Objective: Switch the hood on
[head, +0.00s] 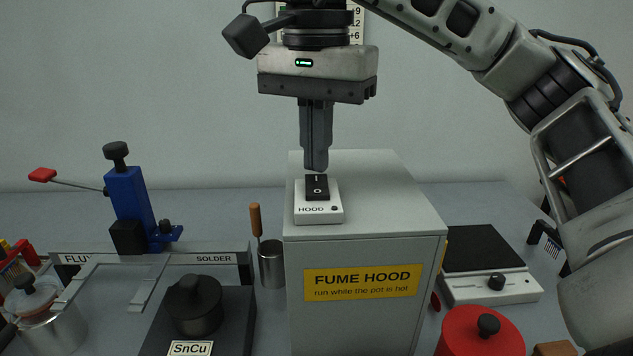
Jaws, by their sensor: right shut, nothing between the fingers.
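The hood switch (317,188) is a black rocker marked I and O, set in a small white box labelled HOOD (318,214). The box sits on top of the grey fume hood cabinet (365,250), which bears a yellow label, "FUME HOOD, run while the pot is hot". My right gripper (316,169) points straight down with its fingers shut and empty. Its tips are at the far end of the rocker, by the I mark; I cannot tell whether they touch it. A small dark dot, unlit, shows on the white box. My left gripper is not in view.
A blue lever stand (132,205) and a SnCu solder pot (194,305) stand to the left. A metal cup with a wooden-handled tool (271,264) is beside the cabinet.

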